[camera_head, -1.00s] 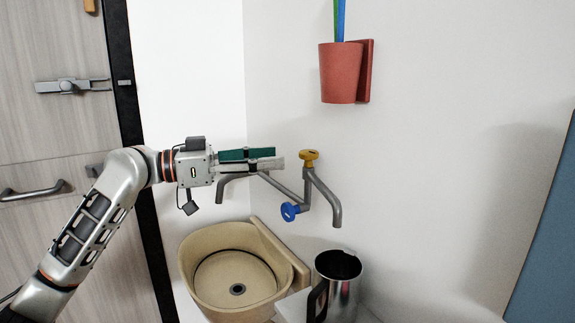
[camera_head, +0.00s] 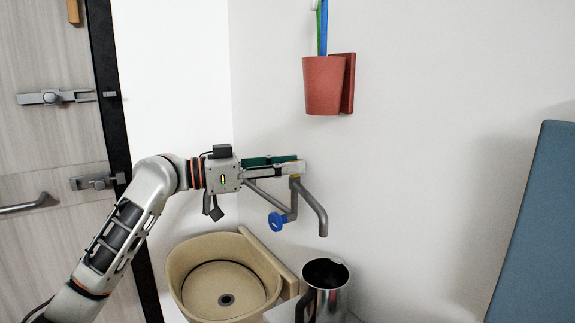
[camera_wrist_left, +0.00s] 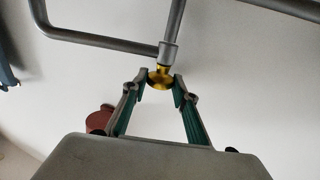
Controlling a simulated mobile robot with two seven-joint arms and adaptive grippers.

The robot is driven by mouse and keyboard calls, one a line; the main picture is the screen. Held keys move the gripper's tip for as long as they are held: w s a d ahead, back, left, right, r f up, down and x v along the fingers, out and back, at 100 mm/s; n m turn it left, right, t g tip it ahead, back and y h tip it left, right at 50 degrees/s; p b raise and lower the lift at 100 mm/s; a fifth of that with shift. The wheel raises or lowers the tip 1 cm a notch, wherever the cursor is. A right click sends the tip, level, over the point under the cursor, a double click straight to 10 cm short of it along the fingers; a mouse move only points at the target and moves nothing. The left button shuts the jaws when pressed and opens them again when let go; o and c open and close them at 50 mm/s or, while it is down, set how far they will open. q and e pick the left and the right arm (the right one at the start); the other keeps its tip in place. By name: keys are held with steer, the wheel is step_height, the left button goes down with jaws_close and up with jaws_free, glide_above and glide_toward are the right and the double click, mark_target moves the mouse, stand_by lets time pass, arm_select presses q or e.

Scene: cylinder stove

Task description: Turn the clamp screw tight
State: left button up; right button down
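No part that is plainly a clamp screw shows. A wall tap has a grey spout (camera_head: 312,203), a blue knob (camera_head: 277,221) and a yellow knob (camera_head: 295,177). My left gripper (camera_head: 302,164) reaches in from the left at the yellow knob and hides most of it in the head view. In the left wrist view the fingertips (camera_wrist_left: 161,78) stand apart on either side of the yellow knob (camera_wrist_left: 160,80). The gap is about the knob's width; I cannot tell whether the fingers touch it. My right gripper is out of view.
Below the tap are a beige basin (camera_head: 182,262) and a metal jug (camera_head: 333,294) with a dark handle. A red cup (camera_head: 323,86) hangs on the wall above. A door with latches (camera_head: 55,97) is at left, a blue panel (camera_head: 540,220) at right.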

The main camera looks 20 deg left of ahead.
arm_select(q)
steer(key=shift+c, duration=1.2)
steer(key=shift+w+f+m+g+h+b, duration=0.2)
steer(key=shift+m+g+h+b, duration=0.3)
steer(key=shift+g, duration=0.3)
steer(key=shift+s+r, duration=0.1)
steer(key=shift+r, duration=0.05)
steer(key=o, duration=1.1)
steer(key=shift+c, duration=0.2)
steer(key=shift+a, duration=0.1)
steer(key=v, duration=1.2)
